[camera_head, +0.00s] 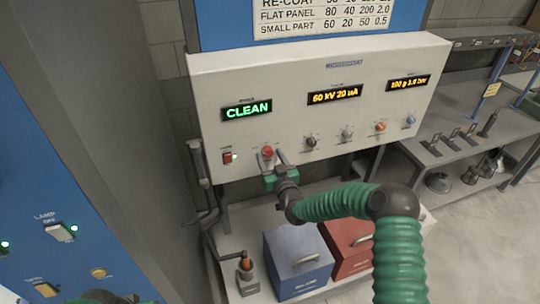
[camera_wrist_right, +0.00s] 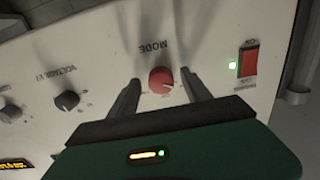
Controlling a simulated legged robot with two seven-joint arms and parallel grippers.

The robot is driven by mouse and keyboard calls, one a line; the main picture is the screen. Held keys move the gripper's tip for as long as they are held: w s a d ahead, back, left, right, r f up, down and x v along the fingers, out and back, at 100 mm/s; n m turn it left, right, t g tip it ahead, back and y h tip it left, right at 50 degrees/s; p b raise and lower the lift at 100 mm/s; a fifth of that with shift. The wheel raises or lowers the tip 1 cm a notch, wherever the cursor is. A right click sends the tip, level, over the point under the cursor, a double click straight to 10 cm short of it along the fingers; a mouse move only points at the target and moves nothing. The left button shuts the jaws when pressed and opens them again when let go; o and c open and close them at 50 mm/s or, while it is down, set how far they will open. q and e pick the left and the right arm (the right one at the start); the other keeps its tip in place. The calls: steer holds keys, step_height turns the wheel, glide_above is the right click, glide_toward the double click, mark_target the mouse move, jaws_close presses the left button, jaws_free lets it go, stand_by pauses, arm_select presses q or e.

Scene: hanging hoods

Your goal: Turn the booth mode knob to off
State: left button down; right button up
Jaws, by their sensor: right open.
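The booth mode knob (camera_head: 267,151) is a small red dial on the pale control panel, below the green display (camera_head: 247,110) that reads CLEAN. In the wrist view the red knob (camera_wrist_right: 161,80) sits beside the upside-down label MODE and has a small pale pointer mark. My right gripper (camera_head: 271,157) is open at the panel, with one finger on each side of the knob. The wrist view shows the open right gripper (camera_wrist_right: 159,84) with gaps between both fingers and the knob; I cannot tell the depth of the fingertips.
A red rocker switch (camera_head: 227,158) with a green light is left of the knob. Several other knobs, such as a black one (camera_head: 311,142), are to the right. Blue (camera_head: 297,262) and red (camera_head: 347,245) boxes stand below. A grey cabinet wall (camera_head: 110,130) is at left.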

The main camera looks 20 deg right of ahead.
jaws_close()
steer(key=shift+f+m+b, duration=0.25)
steer(key=shift+m+b, duration=0.45)
steer(key=shift+b, duration=0.4)
steer(key=m+b, duration=0.6)
steer(key=shift+b, duration=0.3)
steer(key=shift+r+m+b, duration=0.2)
steer(key=shift+m+b, duration=1.45)
steer(key=shift+m, duration=0.55)
steer(key=shift+a, duration=0.1)
steer(key=shift+c, duration=1.5)
jaws_free()
steer(key=o, duration=0.3)
